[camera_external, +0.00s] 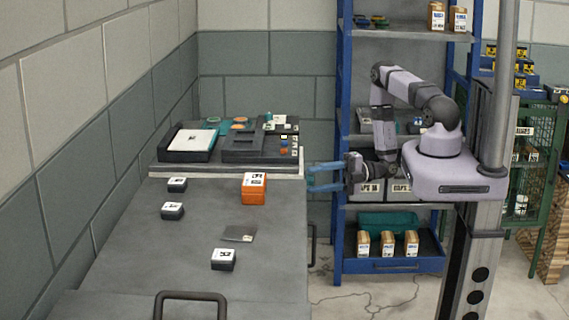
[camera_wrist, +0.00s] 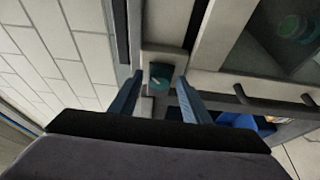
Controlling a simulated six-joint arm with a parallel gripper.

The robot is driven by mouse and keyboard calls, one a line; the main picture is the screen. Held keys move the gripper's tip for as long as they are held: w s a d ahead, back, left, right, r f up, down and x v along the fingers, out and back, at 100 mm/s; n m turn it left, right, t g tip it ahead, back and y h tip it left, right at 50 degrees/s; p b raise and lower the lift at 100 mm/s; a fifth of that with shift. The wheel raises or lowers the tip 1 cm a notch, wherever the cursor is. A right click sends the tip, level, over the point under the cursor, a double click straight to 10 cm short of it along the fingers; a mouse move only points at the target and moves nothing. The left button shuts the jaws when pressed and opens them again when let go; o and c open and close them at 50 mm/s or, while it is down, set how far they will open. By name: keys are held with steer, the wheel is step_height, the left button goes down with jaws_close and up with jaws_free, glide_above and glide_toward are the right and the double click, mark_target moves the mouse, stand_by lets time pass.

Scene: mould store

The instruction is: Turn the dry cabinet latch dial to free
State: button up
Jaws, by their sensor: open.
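In the wrist view a small teal dial (camera_wrist: 161,77) with a short pale mark sits on a light upright panel strip. It lies ahead of my gripper (camera_wrist: 158,90), between the two blue fingers, which are apart. I cannot tell from this view whether either finger touches it. The labels for the dial's positions cannot be read. In the external view my gripper (camera_external: 312,177) is open with its blue fingers pointing left, at the right end of the bench's raised back ledge. The dial cannot be made out there.
The grey bench (camera_external: 190,250) carries an orange box (camera_external: 255,188), several small dark boxes and a flat grey plate (camera_external: 238,234). Dark trays stand on the back ledge (camera_external: 225,171). A blue shelf rack (camera_external: 342,120) stands behind my arm. In the wrist view dark bar handles (camera_wrist: 262,98) project on the right.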

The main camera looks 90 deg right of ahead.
steer(key=b+v, duration=0.2)
steer(key=v, duration=0.5)
steer(key=shift+s, duration=0.15)
stand_by(0.6)
